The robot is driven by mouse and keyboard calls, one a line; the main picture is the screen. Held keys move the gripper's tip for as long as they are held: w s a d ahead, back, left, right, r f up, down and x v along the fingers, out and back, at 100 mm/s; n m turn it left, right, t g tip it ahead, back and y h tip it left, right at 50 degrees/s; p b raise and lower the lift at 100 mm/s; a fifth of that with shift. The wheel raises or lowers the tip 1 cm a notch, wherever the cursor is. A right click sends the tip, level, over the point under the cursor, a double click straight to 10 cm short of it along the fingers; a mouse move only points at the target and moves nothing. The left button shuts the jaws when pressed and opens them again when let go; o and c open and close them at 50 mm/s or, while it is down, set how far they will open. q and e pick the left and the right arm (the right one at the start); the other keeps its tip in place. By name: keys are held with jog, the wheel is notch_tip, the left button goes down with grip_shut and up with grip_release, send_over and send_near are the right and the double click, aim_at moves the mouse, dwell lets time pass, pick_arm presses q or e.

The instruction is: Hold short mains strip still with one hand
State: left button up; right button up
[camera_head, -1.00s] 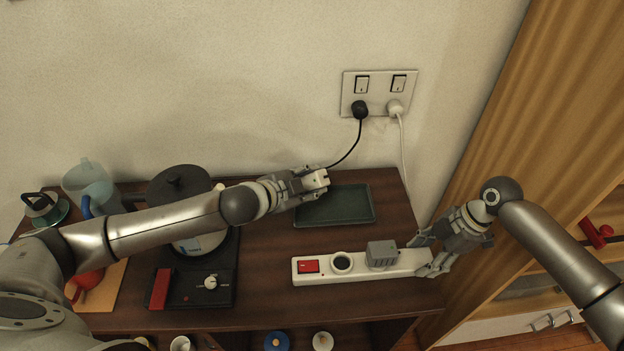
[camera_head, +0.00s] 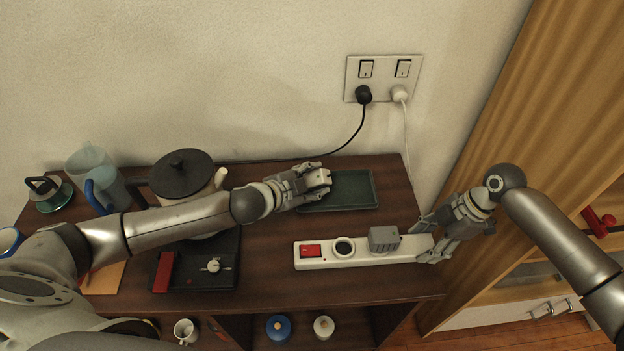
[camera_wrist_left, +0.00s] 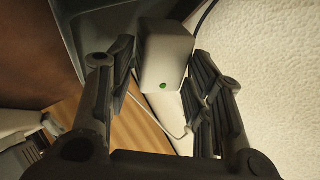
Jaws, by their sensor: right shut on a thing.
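The short mains strip (camera_head: 375,258) is white and lies along the front right of the dark tabletop. It has a red switch (camera_head: 311,251), a round dark socket (camera_head: 344,247) and a grey plug block (camera_head: 384,238) on it. My right gripper (camera_head: 427,241) is shut on the strip's right end. My left gripper (camera_head: 322,179) is over the green tray. In the left wrist view a pale box-shaped adapter (camera_wrist_left: 166,58) with a green light sits between its fingers, which look closed on both sides. The adapter's far end is hidden.
The green tray (camera_head: 360,190) lies behind the strip. A wall socket plate (camera_head: 383,80) holds a black and a white plug with cords. A black hob (camera_head: 196,275) with a lidded pot (camera_head: 182,172) stands left.

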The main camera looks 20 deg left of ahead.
pick_arm(q)
jog(key=shift+o, duration=0.9)
jog(key=v, duration=1.2)
pick_arm(e)
jog(key=o, duration=1.2)
jog(key=v, duration=1.2)
jog(key=shift+w, duration=0.1)
